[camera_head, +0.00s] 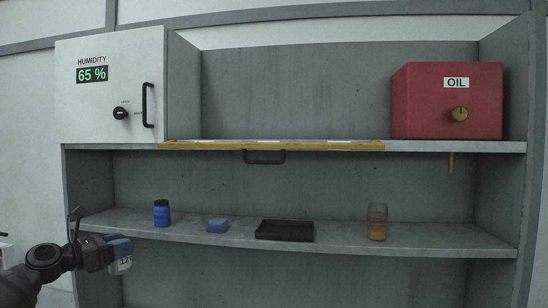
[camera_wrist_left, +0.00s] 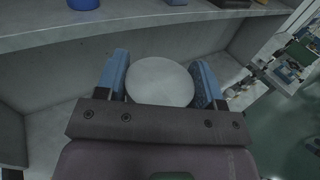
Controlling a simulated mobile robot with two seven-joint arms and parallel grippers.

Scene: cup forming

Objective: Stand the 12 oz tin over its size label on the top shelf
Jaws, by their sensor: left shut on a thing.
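My left gripper (camera_head: 119,247) is at the lower left in the head view, in front of the lower shelf's left end. It is shut on a small pale tin (camera_head: 122,266) marked "12", which hangs below the blue fingers. In the left wrist view the tin's round grey top (camera_wrist_left: 160,82) sits between the two blue fingers of the gripper (camera_wrist_left: 162,88). The top shelf (camera_head: 455,146) has a yellow-edged strip (camera_head: 270,145) along its front with several pale labels, too small to read. My right gripper is not in view.
A humidity cabinet (camera_head: 110,87) stands on the top shelf's left and a red oil box (camera_head: 447,101) on its right. A black handle (camera_head: 264,157) hangs below the strip.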

